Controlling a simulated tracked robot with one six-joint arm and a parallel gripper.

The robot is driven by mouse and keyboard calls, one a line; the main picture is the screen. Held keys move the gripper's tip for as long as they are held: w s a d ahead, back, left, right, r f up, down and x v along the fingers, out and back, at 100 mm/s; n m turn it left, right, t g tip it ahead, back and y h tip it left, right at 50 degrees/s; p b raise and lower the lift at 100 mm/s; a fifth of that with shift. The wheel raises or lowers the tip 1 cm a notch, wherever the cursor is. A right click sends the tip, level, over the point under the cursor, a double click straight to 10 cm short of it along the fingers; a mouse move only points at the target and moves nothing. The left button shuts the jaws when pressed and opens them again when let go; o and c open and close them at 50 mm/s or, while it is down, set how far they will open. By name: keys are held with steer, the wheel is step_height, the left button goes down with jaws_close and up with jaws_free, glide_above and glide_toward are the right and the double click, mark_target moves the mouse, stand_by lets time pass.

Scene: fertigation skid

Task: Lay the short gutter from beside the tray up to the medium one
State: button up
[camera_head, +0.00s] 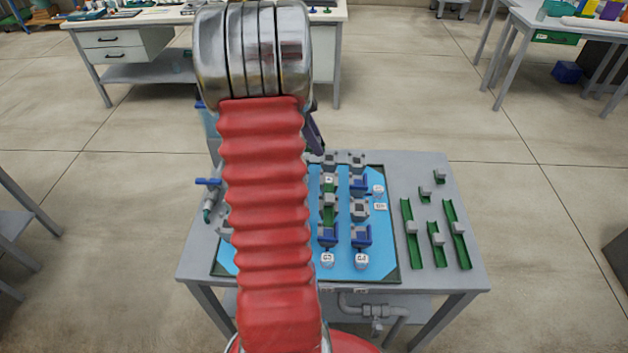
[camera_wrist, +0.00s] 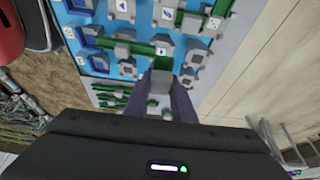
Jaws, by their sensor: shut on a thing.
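My gripper (camera_wrist: 162,100) is shut on the grey block of a small piece (camera_wrist: 160,82), seen in the wrist view; I take it for the short gutter, but its green channel is mostly hidden.
Beside the tray on the right lie two long green gutters (camera_head: 411,248) (camera_head: 463,248), a shorter one (camera_head: 437,254) and two small pieces (camera_head: 440,178) (camera_head: 425,196). A blue-handled valve (camera_head: 208,184) stands at the left table edge.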

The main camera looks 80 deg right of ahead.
step_height(320, 180, down, 6)
stand_by(0.4)
steer(key=shift+f, duration=0.15)
steer(key=shift+f, duration=1.85)
steer(key=shift+f, duration=0.45)
